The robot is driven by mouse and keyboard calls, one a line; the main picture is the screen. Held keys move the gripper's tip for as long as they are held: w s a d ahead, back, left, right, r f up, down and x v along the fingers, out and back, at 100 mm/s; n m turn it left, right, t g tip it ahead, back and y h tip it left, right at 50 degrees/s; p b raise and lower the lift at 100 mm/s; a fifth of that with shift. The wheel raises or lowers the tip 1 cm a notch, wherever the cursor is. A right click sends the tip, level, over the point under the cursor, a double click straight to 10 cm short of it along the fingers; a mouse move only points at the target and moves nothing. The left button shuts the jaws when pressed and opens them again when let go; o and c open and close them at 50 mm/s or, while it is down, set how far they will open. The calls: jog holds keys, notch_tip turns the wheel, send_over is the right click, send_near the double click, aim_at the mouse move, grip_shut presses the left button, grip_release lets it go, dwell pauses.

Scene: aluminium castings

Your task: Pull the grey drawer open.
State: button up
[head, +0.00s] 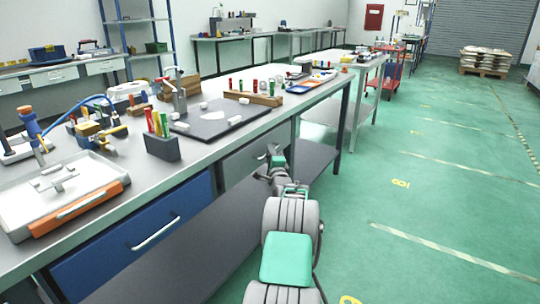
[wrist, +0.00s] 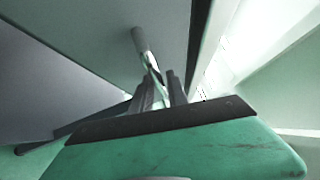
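The grey drawer (head: 240,165) is under the steel workbench, right of a blue drawer, and looks closed. My gripper (head: 272,154) is at the drawer's right part in the head view and hides the handle there. In the wrist view its two dark fingers (wrist: 160,88) are a little apart at the handle's near end. Whether they touch the handle cannot be told.
The blue drawer (head: 135,240) with a silver handle is at the left. A lower shelf (head: 215,225) runs below the drawers. Tools, marker blocks and a dark plate (head: 220,119) lie on the bench top. Green floor (head: 400,190) is clear at the right.

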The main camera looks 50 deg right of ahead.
jog(key=shift+d+r, duration=0.1)
grip_shut()
dwell(1.4)
